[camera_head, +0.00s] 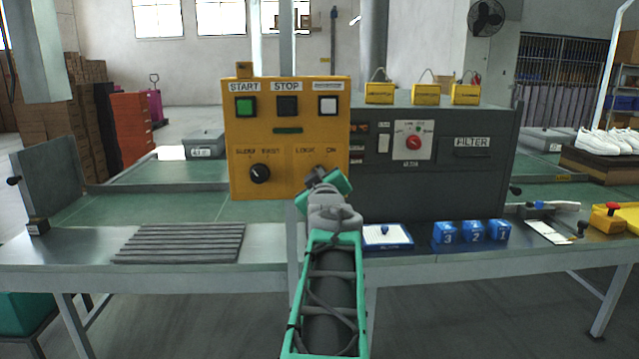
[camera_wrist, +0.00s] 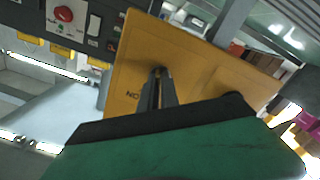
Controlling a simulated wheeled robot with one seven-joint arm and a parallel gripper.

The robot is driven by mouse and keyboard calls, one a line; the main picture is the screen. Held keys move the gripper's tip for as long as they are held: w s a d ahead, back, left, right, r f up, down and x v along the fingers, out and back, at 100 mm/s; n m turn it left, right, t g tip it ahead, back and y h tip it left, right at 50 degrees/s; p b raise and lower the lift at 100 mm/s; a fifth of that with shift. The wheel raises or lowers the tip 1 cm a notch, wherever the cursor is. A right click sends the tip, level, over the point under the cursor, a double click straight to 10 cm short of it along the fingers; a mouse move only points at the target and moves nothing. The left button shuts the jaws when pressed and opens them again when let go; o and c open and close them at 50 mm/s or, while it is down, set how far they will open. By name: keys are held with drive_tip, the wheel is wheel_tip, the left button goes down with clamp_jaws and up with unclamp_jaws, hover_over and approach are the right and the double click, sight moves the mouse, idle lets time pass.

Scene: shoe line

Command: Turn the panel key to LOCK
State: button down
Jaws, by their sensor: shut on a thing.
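The yellow control panel (camera_head: 290,140) stands upright on the bench, with a LOCK label and an ON label at its lower right. My gripper (camera_head: 322,177) is at the panel's face just under these labels. In the wrist view my gripper (camera_wrist: 159,84) has its two dark fingers close together against the yellow panel (camera_wrist: 195,78), beside the upside-down ON label. The fingers are shut on the panel key, which they almost wholly hide. Which way the key points cannot be told.
A black selector knob (camera_head: 260,173) sits left on the panel, below a green button (camera_head: 245,106). A grey filter box (camera_head: 455,165) stands close to the right. Blue numbered blocks (camera_head: 472,233) and a white-topped tray (camera_head: 386,237) lie in front of it.

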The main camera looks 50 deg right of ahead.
idle(0.4)
drive_tip(key=c, duration=1.6)
unclamp_jaws()
drive_tip(key=v, duration=0.8)
drive_tip(key=shift+r, duration=0.15)
